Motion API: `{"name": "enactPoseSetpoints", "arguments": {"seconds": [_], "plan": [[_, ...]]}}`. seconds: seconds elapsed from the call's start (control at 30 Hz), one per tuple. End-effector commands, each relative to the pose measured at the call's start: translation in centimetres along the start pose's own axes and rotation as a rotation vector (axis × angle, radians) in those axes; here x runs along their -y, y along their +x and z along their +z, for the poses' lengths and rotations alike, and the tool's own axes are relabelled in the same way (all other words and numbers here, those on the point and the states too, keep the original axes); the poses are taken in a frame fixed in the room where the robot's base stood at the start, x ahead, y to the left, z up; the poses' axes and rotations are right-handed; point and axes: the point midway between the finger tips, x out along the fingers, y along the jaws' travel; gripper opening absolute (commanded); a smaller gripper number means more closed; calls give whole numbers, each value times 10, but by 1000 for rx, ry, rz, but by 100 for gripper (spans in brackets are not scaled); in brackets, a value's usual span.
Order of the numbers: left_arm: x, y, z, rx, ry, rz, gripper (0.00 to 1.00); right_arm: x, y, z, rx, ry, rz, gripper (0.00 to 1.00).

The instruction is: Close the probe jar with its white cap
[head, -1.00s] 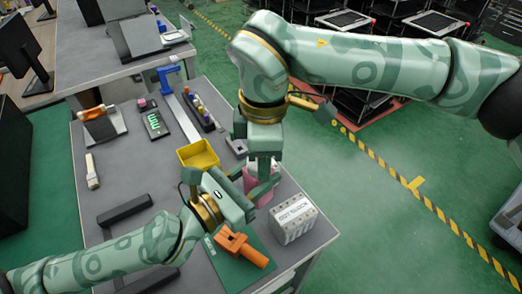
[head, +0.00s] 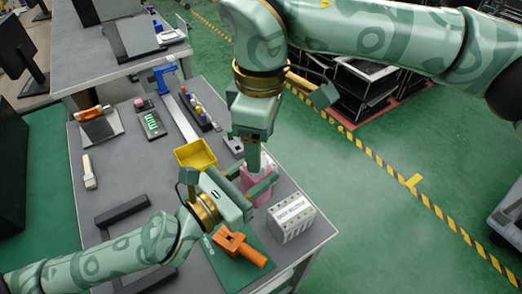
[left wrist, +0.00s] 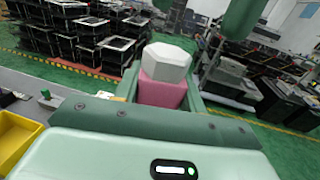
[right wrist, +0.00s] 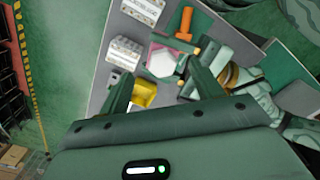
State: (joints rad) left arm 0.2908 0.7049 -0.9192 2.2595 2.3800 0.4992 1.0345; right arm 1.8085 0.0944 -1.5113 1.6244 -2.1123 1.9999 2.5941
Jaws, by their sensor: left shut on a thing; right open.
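The probe jar (head: 259,190) is pink and stands upright near the table's right edge; it also shows in the left wrist view (left wrist: 163,93). The white cap (left wrist: 166,60), many-sided, sits on top of the jar and looks roughly level; I cannot tell if it is fully tight. My left gripper (head: 256,186) is shut on the jar, with one finger on each side. My right gripper (right wrist: 162,88) is open and empty, above the jar. In the right wrist view the cap (right wrist: 160,62) shows beyond and between its fingers.
A yellow bin (head: 196,155) stands just behind the left gripper. A white labelled block (head: 292,216) stands right of the jar, near the table edge. An orange clamp-like piece (head: 240,246) lies on a green mat in front. A dark rack of small bottles (head: 200,112) is farther back.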

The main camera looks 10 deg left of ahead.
Motion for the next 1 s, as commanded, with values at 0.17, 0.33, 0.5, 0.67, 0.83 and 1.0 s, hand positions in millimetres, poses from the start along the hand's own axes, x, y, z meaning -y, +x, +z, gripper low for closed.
{"name": "enactPoseSetpoints", "arguments": {"seconds": [0.17, 0.33, 0.5, 0.67, 0.83, 1.0], "plan": [[0, 0, 0, 1, 0, 0, 0, -1, -40, 0, -2, 2, 4, 65], [0, 0, 0, 1, 0, 0, 0, -1, -65, 0, 0, 2, 2, 65], [0, 0, 0, 1, 0, 0, 0, 0, -76, 0, -1, 1, 1, 65], [0, 0, 0, 1, 0, 0, 0, 0, -77, 0, -1, 1, 1, 65], [0, 0, 0, 1, 0, 0, 0, 0, -77, 0, -1, 1, 1, 65], [0, 0, 0, 1, 0, 0, 0, 0, -76, 0, -1, 1, 1, 65]]}}
